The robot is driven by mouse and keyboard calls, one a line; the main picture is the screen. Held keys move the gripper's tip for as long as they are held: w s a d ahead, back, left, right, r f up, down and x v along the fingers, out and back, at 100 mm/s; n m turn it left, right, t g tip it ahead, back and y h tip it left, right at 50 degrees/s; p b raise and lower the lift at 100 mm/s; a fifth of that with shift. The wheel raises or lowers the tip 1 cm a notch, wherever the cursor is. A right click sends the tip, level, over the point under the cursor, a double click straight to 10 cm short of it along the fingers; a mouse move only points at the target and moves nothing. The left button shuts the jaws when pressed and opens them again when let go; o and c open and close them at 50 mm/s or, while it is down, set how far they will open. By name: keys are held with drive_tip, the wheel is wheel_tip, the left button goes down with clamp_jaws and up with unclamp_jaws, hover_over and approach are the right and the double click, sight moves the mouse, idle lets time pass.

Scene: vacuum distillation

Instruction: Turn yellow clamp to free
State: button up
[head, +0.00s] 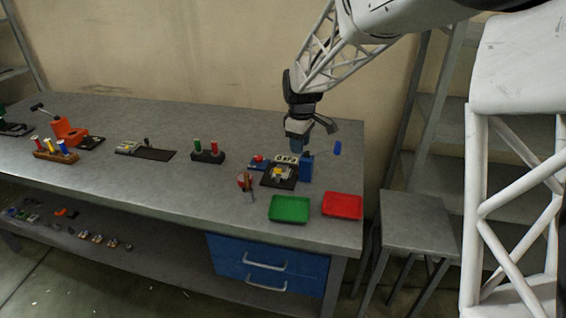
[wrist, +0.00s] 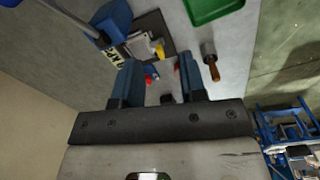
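The yellow clamp (head: 279,172) is a small yellow piece on a grey and white fixture, on a black mat (head: 268,183) near the right end of the bench. It also shows in the wrist view (wrist: 160,49), just beyond the gap between my fingers. My gripper (head: 297,143) points down above and slightly right of the fixture. In the wrist view my gripper (wrist: 157,62) has its two blue fingers apart with nothing held between them. The clamp's exact angle is too small to tell.
A blue box (head: 307,168) stands right beside the fixture. A red and blue piece (head: 258,162) sits at its left, and a brown-handled tool in a holder (head: 246,184) stands nearer. A green tray (head: 289,209) and a red tray (head: 342,206) lie in front.

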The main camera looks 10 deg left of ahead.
sight(278, 169)
drive_tip(key=w+a+f, duration=0.1)
drive_tip(key=a, duration=0.1)
drive_tip(key=w+a+f+n, duration=0.1)
drive_tip(key=a+f, duration=0.1)
drive_tip(key=a, duration=0.1)
drive_tip(key=w+a+f+n, duration=0.1)
drive_tip(key=a+f, duration=0.1)
drive_tip(key=a, duration=0.1)
drive_tip(key=shift+w+f, duration=0.15)
drive_tip(key=shift+w, duration=0.15)
drive_tip(key=shift+f, duration=0.15)
drive_tip(key=shift+f, duration=3.75)
clamp_jaws()
